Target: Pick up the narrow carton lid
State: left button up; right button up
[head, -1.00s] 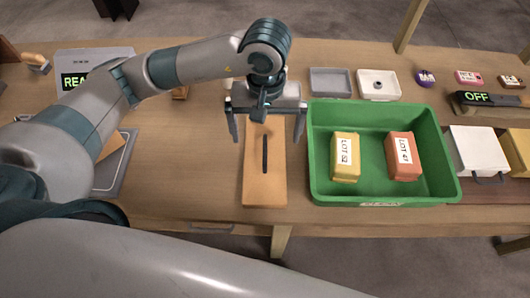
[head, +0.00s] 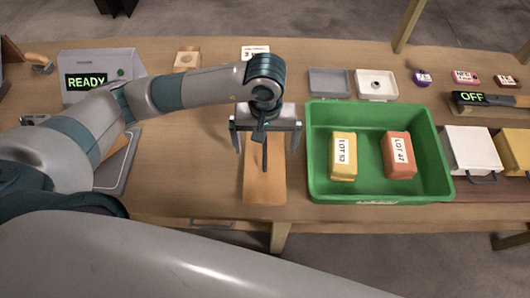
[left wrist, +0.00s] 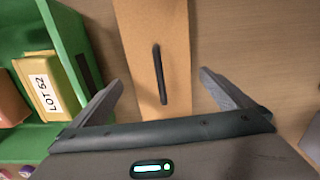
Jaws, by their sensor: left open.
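The narrow carton lid (head: 262,190) is a long tan piece with a dark bar-like strip along its middle. It lies on the table just left of the green bin, its near end close to the table's front edge. My left gripper (head: 266,150) is over its far part, open and empty, with one finger on each side. In the left wrist view the lid (left wrist: 142,35) runs between the spread fingers of my left gripper (left wrist: 162,80), and a gap shows on both sides. My right gripper is out of view.
The green bin (head: 435,188) stands close to the right of the lid, holding a yellow box (head: 342,165) and an orange box (head: 399,160). A grey tray (head: 329,83) and a white tray (head: 392,84) lie behind it. A READY device (head: 98,68) stands at the back left.

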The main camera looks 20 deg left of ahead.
aim_at(265, 147)
pick_arm(q)
jog(key=shift+f+p, duration=0.85)
jog(key=shift+f, duration=1.05)
jog(key=c, duration=1)
